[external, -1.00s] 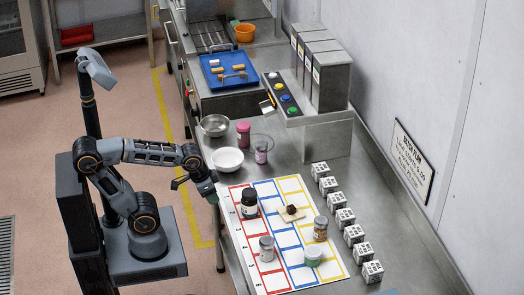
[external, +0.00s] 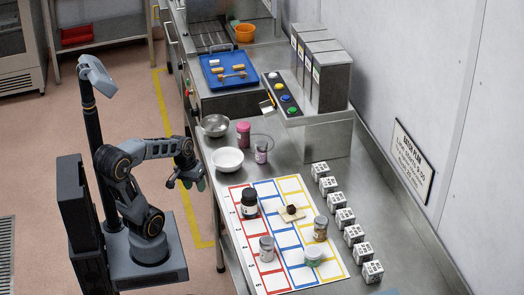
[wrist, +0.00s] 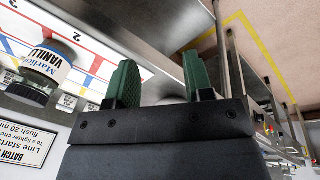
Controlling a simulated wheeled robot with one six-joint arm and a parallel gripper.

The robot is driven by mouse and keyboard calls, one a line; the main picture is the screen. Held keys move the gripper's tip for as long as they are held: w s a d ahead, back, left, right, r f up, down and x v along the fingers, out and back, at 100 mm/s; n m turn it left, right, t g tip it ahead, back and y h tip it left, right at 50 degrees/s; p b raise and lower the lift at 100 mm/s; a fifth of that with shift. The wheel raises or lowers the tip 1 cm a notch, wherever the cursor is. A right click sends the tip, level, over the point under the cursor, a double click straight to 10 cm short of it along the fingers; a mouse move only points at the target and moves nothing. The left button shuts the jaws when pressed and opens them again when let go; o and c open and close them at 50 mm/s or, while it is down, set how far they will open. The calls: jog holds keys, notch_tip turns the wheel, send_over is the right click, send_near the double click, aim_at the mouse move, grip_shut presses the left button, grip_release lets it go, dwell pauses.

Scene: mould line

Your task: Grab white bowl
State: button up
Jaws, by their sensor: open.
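The white bowl (external: 228,160) stands upright on the steel counter, between the metal bowl and the marked sheet. It looks empty. My gripper (external: 186,181) is off the counter's left edge, to the left of the white bowl and a little lower in the picture, apart from it. In the wrist view my gripper (wrist: 160,82) shows two green fingers spread apart with nothing between them. I cannot make out the white bowl in the wrist view.
A metal bowl (external: 215,125), a pink jar (external: 243,133), a glass bowl and another jar (external: 261,153) stand close behind the white bowl. A black-lidded jar (external: 249,203) is on the numbered sheet (external: 235,222) in front. The counter's left edge lies between my gripper and the bowl.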

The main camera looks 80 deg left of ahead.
jog(key=s+a+f+n+t+h+b, duration=0.25)
jog(key=a+n+t, duration=0.45)
jog(key=a+n, duration=0.7)
notch_tip(320, 180, up, 4)
jog(key=w+d+n+t+y, duration=0.2)
jog(key=n+t, duration=0.2)
jog(key=n, duration=0.3)
send_near(234, 168)
jog(key=shift+n, duration=0.3)
jog(key=shift+x, duration=2.55)
jog(key=shift+a+f, duration=0.1)
jog(key=shift+a, duration=0.15)
grip_shut()
